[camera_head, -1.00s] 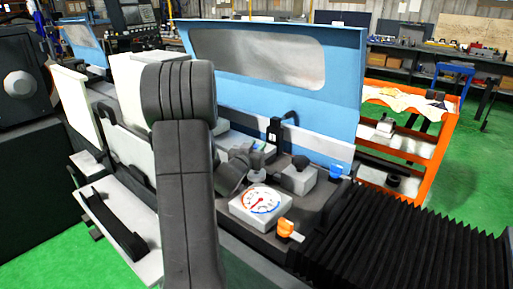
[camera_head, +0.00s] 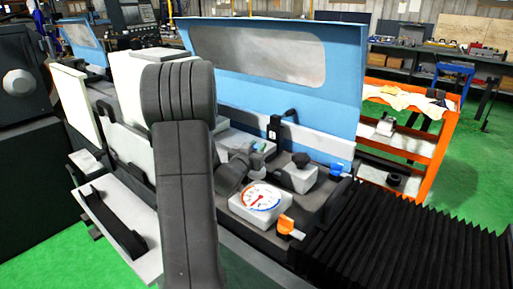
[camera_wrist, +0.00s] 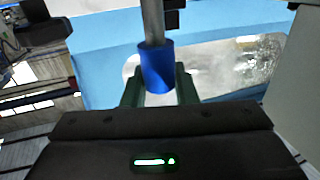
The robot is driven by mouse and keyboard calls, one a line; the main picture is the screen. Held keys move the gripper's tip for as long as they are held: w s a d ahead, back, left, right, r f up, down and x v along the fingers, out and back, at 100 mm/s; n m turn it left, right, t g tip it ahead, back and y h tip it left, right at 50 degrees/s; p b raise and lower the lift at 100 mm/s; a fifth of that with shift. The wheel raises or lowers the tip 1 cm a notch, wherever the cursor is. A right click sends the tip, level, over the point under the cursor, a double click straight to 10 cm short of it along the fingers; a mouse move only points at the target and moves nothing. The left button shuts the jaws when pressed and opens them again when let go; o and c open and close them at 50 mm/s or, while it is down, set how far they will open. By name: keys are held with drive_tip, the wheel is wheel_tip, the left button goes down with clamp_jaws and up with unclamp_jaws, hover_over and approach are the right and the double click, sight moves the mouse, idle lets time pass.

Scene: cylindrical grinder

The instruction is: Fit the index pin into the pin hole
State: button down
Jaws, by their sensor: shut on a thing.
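The index pin shows in the wrist view as a grey metal rod (camera_wrist: 152,24) with a blue collar (camera_wrist: 157,69). My gripper (camera_wrist: 158,88) is shut on the blue collar, with a dark green finger on each side. The rod points away from my gripper and runs out of the top of the wrist view, so its tip is not seen there. In the head view my own arm covers much of the work area, and the pin cannot be made out clearly. I cannot pick out the pin hole in either view.
A blue machine guard (camera_head: 345,75) with a window stands behind the work area. A white block with a round dial (camera_head: 262,198), an orange knob (camera_head: 286,225) and a blue knob (camera_head: 339,169) sit on the machine. Black bellows (camera_head: 410,245) lie at right, near an orange cart (camera_head: 433,160).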

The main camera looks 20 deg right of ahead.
drive_tip(key=shift+f+b, duration=0.35)
drive_tip(key=shift+f, duration=0.15)
drive_tip(key=shift+r, duration=0.25)
drive_tip(key=shift+r+p, duration=0.55)
drive_tip(key=shift+r, duration=0.15)
drive_tip(key=shift+b, duration=0.45)
idle(1.1)
drive_tip(key=shift+f+b, duration=0.8)
drive_tip(key=shift+f, duration=0.15)
drive_tip(key=c, duration=1.1)
unclamp_jaws()
drive_tip(key=shift+a, duration=0.1)
